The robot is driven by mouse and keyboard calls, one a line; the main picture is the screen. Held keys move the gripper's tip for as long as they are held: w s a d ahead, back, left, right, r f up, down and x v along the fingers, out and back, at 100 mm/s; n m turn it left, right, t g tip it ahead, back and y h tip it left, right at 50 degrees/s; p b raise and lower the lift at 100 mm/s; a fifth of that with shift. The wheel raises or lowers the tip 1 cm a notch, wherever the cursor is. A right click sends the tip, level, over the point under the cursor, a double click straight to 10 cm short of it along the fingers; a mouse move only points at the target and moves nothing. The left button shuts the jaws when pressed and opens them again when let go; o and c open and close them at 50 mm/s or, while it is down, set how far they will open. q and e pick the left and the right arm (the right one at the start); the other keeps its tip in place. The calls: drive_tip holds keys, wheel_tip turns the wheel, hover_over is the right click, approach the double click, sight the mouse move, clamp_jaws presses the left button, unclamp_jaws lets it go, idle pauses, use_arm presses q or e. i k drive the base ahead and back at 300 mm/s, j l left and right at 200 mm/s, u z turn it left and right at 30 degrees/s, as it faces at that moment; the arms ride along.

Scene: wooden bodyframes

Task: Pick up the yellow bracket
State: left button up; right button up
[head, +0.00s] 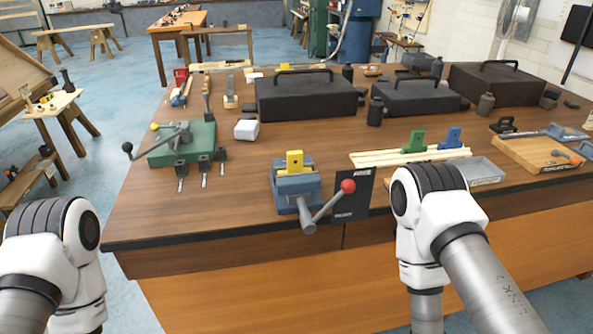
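A yellow bracket (294,163) sits upright on top of a blue-grey vise (297,190) near the front edge of the wooden workbench (225,215). I cannot tell whether the vise jaws clamp it. The vise has a long handle with a red ball (348,186) that reaches to the right. White and grey links of my two arms show at the lower left and lower right. Both arms hang in front of the bench, and neither gripper is in view.
A green fixture (182,145) with black knobs stands left of the vise. Right of it are a dark panel (354,196), green (414,143) and blue (449,139) brackets on pale strips, and a grey tray (478,172). Black cases (305,100) stand behind. The front left bench top is clear.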

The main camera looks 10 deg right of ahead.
sight(294, 158)
drive_tip(key=l+z, duration=0.4)
drive_tip(key=l, duration=1.55)
drive_tip(key=k, duration=0.05)
